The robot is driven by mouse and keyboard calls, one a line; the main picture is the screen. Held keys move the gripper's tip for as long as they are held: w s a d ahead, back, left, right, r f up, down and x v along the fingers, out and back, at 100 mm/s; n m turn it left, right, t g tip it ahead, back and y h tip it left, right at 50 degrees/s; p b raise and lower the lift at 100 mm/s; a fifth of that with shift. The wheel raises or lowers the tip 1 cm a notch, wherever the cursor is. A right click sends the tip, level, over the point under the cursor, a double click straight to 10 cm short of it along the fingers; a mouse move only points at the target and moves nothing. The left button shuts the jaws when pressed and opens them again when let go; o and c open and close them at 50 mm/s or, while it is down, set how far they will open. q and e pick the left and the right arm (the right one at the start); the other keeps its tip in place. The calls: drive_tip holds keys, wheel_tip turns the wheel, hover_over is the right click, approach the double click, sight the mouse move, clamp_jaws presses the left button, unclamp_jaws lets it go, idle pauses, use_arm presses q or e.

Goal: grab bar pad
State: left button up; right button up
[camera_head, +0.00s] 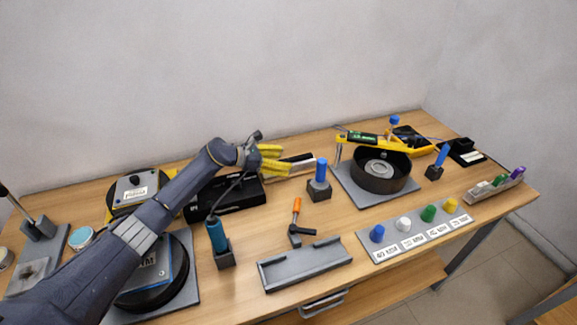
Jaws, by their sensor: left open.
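My left arm crosses in from the lower left. Its gripper (280,160), with yellow fingers, is open over the back middle of the bench. A narrow white and black bar-shaped piece (303,160) shows at and beyond the fingertips; I cannot tell whether they touch it or whether it is the bar pad. A black box (232,204) lies just below and left of the gripper, partly hidden by my arm. My right gripper is not in view.
A blue-handled tool (321,172) stands right of the gripper, before a black round pan (381,178) on a grey plate. A grey tray (305,267), an orange-handled tool (297,211) and a strip with coloured knobs (415,232) lie in front. Bare wood (345,220) lies between.

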use_arm(q)
drive_tip(key=shift+c, duration=0.5)
drive_tip(key=shift+r, duration=0.1)
clamp_jaws()
